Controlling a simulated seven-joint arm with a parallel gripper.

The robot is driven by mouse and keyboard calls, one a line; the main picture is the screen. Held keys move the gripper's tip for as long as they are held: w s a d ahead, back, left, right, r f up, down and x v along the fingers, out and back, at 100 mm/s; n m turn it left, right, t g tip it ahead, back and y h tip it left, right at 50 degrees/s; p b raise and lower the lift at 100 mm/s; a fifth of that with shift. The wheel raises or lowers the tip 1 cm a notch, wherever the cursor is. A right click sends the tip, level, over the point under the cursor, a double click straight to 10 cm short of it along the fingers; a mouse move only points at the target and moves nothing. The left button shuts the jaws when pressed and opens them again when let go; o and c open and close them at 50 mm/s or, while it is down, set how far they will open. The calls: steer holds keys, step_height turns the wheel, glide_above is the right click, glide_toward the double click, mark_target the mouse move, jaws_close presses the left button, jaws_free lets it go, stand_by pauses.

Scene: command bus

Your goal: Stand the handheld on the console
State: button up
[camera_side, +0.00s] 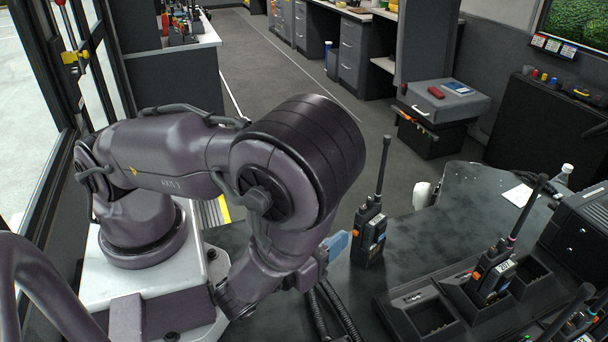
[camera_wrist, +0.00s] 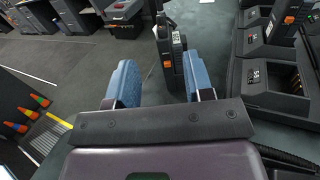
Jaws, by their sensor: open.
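A black handheld radio (camera_side: 369,236) with a tall antenna and an orange button stands upright on the dark console top (camera_side: 420,215). My gripper (camera_side: 335,246) is open and empty, its blue fingers just to the left of the handheld in the side view; only part of them shows there. In the wrist view the handheld (camera_wrist: 172,56) is beyond the gap of my gripper (camera_wrist: 161,78), closer to the right finger. I cannot tell whether the right finger touches it; its lower part is partly hidden by that finger.
A black charger rack (camera_side: 402,313) stands to the right, with an empty slot in front. Another handheld (camera_side: 488,272) stands in the rack, and one more (camera_side: 575,322) shows at the lower right edge. Black cables run beside my gripper. The console behind the handheld is mostly clear.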

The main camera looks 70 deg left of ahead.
steer(key=s+a+r+n+g+y, duration=0.5)
steer(key=a+r+n+g, duration=0.6)
steer(key=n+g, duration=0.85)
steer(key=s+d+r+n+t+h, duration=0.2)
steer(key=d+r+n+t+h, duration=0.3)
steer(key=r+n+t+h, duration=0.3)
steer(key=shift+r+n+h, duration=1.95)
steer(key=shift+r+h, duration=0.05)
steer(key=shift+r, duration=0.1)
steer(key=shift+t, duration=0.25)
